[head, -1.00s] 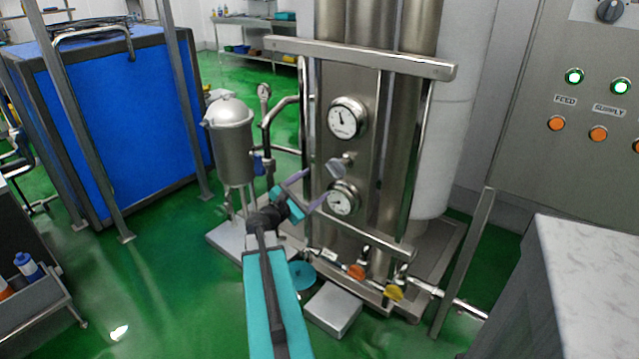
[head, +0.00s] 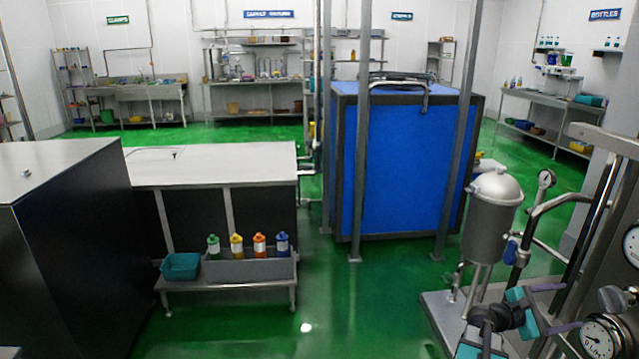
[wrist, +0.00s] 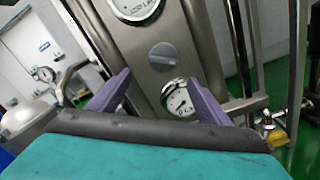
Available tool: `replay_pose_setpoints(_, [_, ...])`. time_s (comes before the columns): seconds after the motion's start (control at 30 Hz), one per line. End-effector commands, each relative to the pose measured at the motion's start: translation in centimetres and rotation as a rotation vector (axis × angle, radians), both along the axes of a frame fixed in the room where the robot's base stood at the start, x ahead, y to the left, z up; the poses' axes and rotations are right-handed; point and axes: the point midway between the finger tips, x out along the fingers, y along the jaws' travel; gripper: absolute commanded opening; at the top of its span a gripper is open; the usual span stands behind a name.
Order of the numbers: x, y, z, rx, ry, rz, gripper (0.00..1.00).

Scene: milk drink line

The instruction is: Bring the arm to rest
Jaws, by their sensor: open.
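My gripper (head: 562,307) is at the lower right of the head view, in front of the skid with the gauges. Its two purple fingers are apart, with nothing between them. In the wrist view my gripper (wrist: 168,98) points at a steel panel, with a grey knob (wrist: 163,54) and a lower round gauge (wrist: 179,100) beyond the fingers. I cannot tell how far the fingers are from the panel, but no contact shows. Part of my arm is cut off by the lower edge of the head view.
A steel vessel (head: 492,215) stands just left of the skid. A blue cabinet (head: 400,165) stands behind, and a bench (head: 215,165) with several bottles on a low shelf (head: 225,282) stands left. Green floor (head: 350,310) is clear between them.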

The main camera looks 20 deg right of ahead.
Motion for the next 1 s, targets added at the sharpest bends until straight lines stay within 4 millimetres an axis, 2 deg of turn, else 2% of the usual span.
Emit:
replay_pose_setpoints(0.17, [3.5, 1.9, -1.0, 0.013, 0.011, 0.055, 0.72])
replay_pose_setpoints(0.47, [11.6, 8.7, -6.2, 0.077, 0.06, 0.203, 0.72])
replay_pose_setpoints(0.7, [15.9, 15.6, -12.5, 0.19, 0.062, 0.292, 0.72])
replay_pose_setpoints(0.83, [17.1, 19.8, -16.3, 0.269, 0.048, 0.32, 0.72])
replay_pose_setpoints(1.0, [17.7, 25.6, -21.6, 0.389, 0.013, 0.336, 0.72])
